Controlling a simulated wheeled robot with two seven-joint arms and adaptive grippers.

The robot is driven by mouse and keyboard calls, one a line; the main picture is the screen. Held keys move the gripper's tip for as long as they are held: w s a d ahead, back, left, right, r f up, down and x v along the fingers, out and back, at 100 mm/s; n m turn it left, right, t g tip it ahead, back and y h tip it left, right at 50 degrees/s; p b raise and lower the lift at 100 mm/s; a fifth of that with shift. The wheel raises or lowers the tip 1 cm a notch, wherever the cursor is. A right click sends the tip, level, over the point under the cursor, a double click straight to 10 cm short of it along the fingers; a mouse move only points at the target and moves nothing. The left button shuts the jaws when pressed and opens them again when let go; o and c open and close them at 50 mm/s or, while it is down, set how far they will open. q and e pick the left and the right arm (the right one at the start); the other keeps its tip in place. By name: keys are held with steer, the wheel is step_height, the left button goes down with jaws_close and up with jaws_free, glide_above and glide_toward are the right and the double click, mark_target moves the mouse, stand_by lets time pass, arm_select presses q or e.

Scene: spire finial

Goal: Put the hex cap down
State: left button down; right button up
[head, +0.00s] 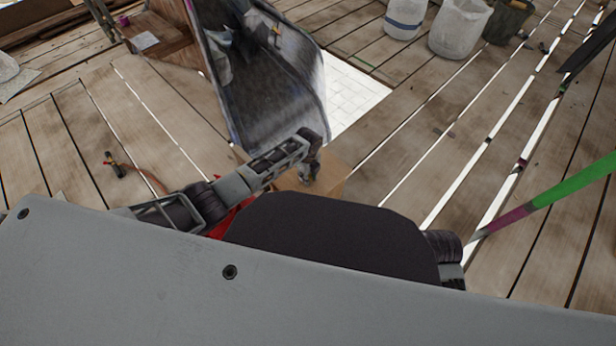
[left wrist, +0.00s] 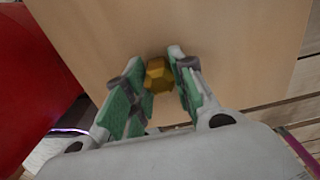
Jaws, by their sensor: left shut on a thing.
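The hex cap (left wrist: 158,76) is a small golden-brown faceted piece. In the left wrist view it sits between the two green-padded fingers of my left gripper (left wrist: 160,88), which is shut on it. Behind it is a light wooden surface (left wrist: 230,40); I cannot tell whether the cap touches it. In the head view my left gripper (head: 308,176) is over a wooden box (head: 333,174), and the cap is too small or hidden to make out there. My right gripper does not show.
A red rounded thing (left wrist: 40,80) stands left of the wooden surface in the left wrist view. A large dark curved panel (head: 265,85) stands behind the box. Pale buckets (head: 460,28) are at the back right. Gaps run between the floor planks. A green and purple pole (head: 560,190) slants at right.

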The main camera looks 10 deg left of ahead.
arm_select(q)
steer(key=shift+f, duration=0.1)
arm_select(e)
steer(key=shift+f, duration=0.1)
arm_select(q)
steer(key=c, duration=1.2)
jaws_free()
steer(key=shift+r, duration=0.2)
steer(key=shift+r+p, duration=0.3)
steer(key=shift+r, duration=0.2)
steer(key=shift+r+p, duration=0.4)
steer(key=shift+r, duration=0.3)
step_height(320, 180, up, 10)
steer(key=p, duration=0.4)
steer(key=shift+f, duration=0.25)
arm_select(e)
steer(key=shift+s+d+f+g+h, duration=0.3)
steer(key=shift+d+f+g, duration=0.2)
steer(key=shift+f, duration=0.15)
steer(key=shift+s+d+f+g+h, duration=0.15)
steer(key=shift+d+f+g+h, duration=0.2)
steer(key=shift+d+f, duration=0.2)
